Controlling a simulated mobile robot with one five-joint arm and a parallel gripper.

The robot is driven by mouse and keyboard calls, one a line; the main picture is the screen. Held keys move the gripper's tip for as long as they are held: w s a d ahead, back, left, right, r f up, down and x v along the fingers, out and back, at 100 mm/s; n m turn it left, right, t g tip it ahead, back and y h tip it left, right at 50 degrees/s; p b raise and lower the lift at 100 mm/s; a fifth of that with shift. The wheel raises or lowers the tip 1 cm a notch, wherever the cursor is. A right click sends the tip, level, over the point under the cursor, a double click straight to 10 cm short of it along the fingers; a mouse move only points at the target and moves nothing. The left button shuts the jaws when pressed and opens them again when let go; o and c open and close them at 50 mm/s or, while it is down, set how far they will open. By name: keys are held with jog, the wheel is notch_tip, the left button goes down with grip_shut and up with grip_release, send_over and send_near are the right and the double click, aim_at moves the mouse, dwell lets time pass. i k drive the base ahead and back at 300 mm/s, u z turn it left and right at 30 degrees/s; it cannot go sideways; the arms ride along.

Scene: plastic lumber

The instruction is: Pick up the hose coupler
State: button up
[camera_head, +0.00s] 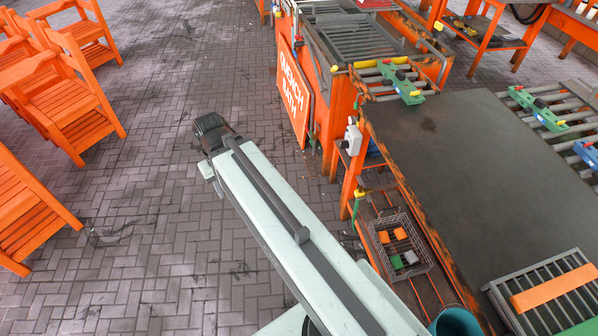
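I cannot pick out a hose coupler for certain in the head view. A small yellow and green fitting (360,192) shows at the near edge of the orange bench frame, too small to identify. My own pale arm reaches from the bottom middle up to a dark joint over the paved floor. No gripper fingers show, so my gripper is not in view.
A dark-topped orange bench (460,160) fills the right side, with green clamp-like pieces (401,82) on rollers. A wire crate (412,272) with coloured blocks sits on its lower shelf. Orange slatted chairs (70,100) stand left. Paved floor (160,240) between is clear.

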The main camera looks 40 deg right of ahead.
aim_at(361, 192)
jog(key=u, duration=0.05)
jog(key=i, duration=0.5)
jog(key=u, duration=0.5)
jog(key=i, duration=0.45)
jog(key=z, duration=0.2)
jog(key=k, duration=0.5)
jog(key=u, duration=0.15)
jog(key=i, duration=0.6)
jog(key=z, duration=0.2)
jog(key=k, duration=0.6)
jog(key=u, duration=0.1)
